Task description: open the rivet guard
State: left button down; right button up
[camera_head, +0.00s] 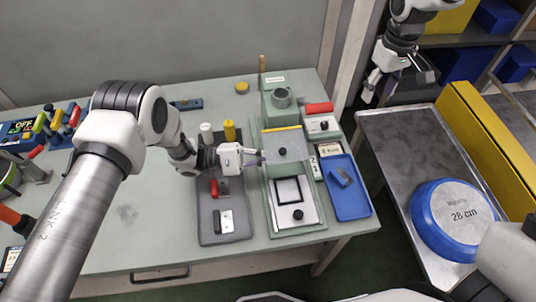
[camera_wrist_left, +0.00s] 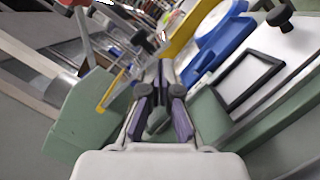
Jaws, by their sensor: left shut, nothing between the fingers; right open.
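The rivet station (camera_head: 280,106) is a green machine with a clear guard panel (camera_head: 284,146) at its front. The guard has a yellow strip along its top edge and a black knob (camera_head: 282,151). It looks down over the station; I cannot tell whether it is latched. My left gripper (camera_head: 262,158) is shut and empty, its tips at the guard's left side. Whether they touch it I cannot tell. In the left wrist view the shut fingers (camera_wrist_left: 160,85) lie between the green machine body (camera_wrist_left: 85,115) and the black frame (camera_wrist_left: 254,80). My right gripper (camera_head: 400,82) is open and empty at upper right.
A green fixture with a white plate and black knob (camera_head: 298,214) lies in front of the guard. A blue tray (camera_head: 352,205) is to the right. A grey lever fixture (camera_head: 226,234) sits left.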

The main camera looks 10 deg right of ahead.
pick_arm(q)
jog(key=shift+s+r, duration=0.3)
jog(key=shift+r, duration=0.7)
jog(key=s+f+v, duration=0.1)
jog(key=s+v, duration=0.1)
jog(key=v, duration=0.7)
jog(key=shift+a, duration=0.5)
jog(key=shift+f, duration=0.15)
dwell(1.4)
